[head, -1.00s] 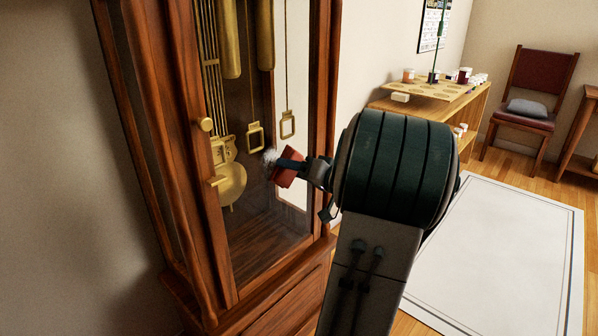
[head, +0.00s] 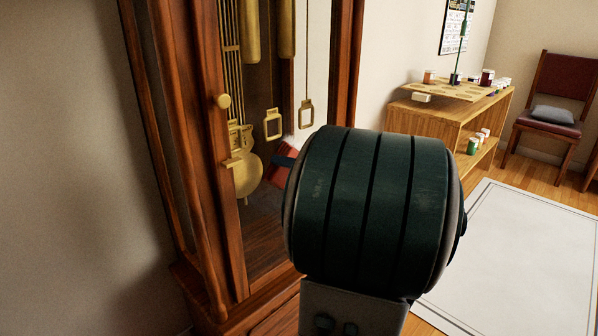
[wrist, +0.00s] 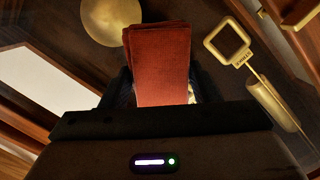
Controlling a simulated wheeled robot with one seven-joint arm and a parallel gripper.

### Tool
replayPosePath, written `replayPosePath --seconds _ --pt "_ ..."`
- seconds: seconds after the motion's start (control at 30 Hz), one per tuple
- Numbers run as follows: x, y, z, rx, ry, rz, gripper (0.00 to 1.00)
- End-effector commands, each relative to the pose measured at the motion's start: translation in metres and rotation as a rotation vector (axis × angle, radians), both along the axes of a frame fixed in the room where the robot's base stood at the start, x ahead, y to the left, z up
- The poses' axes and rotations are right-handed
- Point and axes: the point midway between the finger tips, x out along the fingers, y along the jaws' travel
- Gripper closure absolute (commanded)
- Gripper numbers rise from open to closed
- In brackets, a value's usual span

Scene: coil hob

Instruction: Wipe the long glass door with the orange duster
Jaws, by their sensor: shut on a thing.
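The long glass door (head: 268,222) is the tall framed front of a wooden clock case at the left of the head view. A brass pendulum bob and weights show through the glass. The orange duster (head: 283,166) looks red-orange and shows only in part, in front of the lower glass. In the wrist view the duster (wrist: 160,60) stands up between the fingers of my gripper (wrist: 160,88), which is shut on it. My arm hides most of the gripper in the head view. I cannot tell whether the duster touches the glass.
A brass knob (head: 222,101) sticks out from the door's left frame. A low wooden shelf (head: 440,122) with small jars stands behind at the right, near a chair (head: 553,105) with a grey cushion. A pale rug (head: 510,260) lies on the open floor.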

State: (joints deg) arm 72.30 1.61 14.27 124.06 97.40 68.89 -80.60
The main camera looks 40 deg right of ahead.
Motion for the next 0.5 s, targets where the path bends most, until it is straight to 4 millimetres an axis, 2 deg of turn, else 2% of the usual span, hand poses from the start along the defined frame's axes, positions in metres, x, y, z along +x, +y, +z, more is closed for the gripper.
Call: replayPosePath --seconds 0.17,0.5 --pt "0.001 0.005 0.002 -0.002 -0.001 0.002 0.62" --pt "-0.001 0.005 0.023 -0.001 -0.002 0.002 0.62"
